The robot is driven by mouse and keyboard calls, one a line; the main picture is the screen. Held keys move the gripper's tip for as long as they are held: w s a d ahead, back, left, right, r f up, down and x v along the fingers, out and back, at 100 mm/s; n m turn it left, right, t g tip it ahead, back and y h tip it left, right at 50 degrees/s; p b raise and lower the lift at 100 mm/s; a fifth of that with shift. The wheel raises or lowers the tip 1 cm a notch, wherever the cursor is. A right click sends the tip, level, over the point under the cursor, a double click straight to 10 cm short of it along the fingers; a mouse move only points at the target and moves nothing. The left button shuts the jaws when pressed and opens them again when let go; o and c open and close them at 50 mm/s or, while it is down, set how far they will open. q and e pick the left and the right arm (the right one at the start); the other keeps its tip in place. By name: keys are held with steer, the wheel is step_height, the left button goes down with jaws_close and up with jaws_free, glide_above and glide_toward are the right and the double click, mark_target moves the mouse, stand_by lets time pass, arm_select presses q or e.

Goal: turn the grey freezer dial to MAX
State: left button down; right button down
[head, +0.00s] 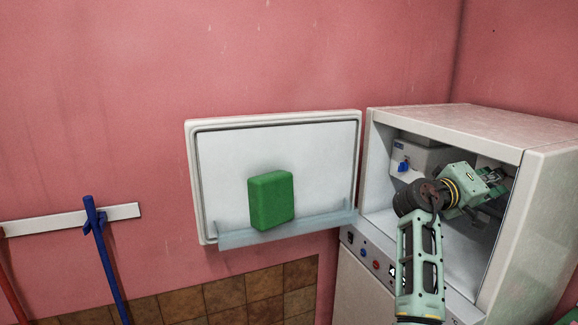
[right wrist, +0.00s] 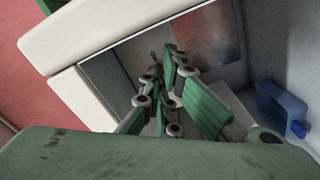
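The open freezer compartment (head: 470,262) is at the right of the head view. My right gripper (head: 497,182) reaches into it, by the inner right side. In the right wrist view its jointed green fingers (right wrist: 168,88) point at the inner wall, where a small red mark and dark lettering (right wrist: 154,60) show between and behind them. I cannot make out the grey dial; the fingers may hide it. I cannot tell whether the fingers are closed or touch anything. A blue knob (head: 402,165) sits on a grey box (head: 425,157) inside, left of the gripper. My left gripper is out of view.
The freezer door (head: 225,170) stands open to the left, with a green block (head: 271,200) on its clear shelf (head: 320,224). A control panel with small knobs (head: 376,265) lies below the opening. A blue-handled tool (head: 105,260) hangs on a wall rail (head: 45,222).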

steer(key=shift+w+f+b, duration=0.2)
steer(key=shift+f+b, duration=0.15)
steer(key=shift+f, duration=0.2)
steer(key=shift+f, duration=0.1)
steer(key=shift+s+d+f, duration=0.1)
steer(key=shift+d+f, duration=0.05)
steer(key=shift+f, duration=0.1)
steer(key=b+v, duration=0.1)
steer(key=v, duration=0.4)
steer(key=shift+s+a, duration=0.15)
steer(key=shift+a, duration=0.15)
